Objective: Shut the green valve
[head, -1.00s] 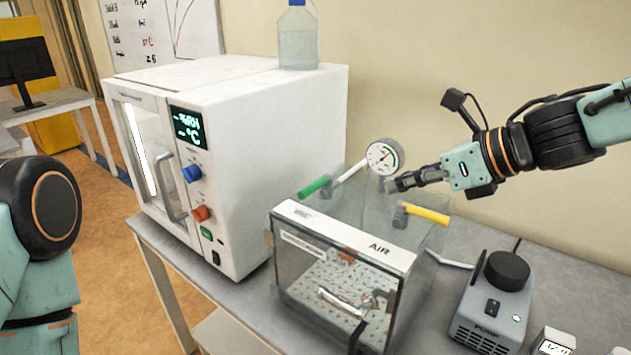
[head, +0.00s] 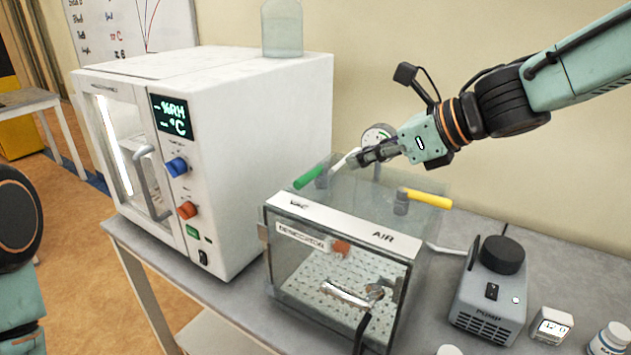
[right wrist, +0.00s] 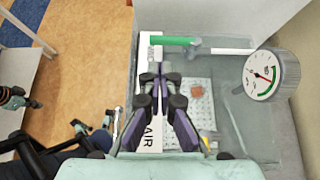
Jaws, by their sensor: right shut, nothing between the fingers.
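The green valve handle (head: 308,177) is on top of a clear box at the back left. Its lever lies roughly in line with the white pipe (head: 345,160) behind it. In the right wrist view the green handle (right wrist: 172,41) shows just beyond the fingertips. My right gripper (head: 356,158) is shut and empty, above the box, to the right of the green handle and in front of the gauge's lower part. Its fingers also show in the right wrist view (right wrist: 160,72). I cannot tell the exact gap to the handle.
A yellow valve handle (head: 428,199) is on the box's right side. A pressure gauge (head: 376,135) stands behind. A white oven-like cabinet (head: 260,130) stands left of the box (head: 325,218). A grey pump (head: 492,290) and a small display (head: 553,325) are right.

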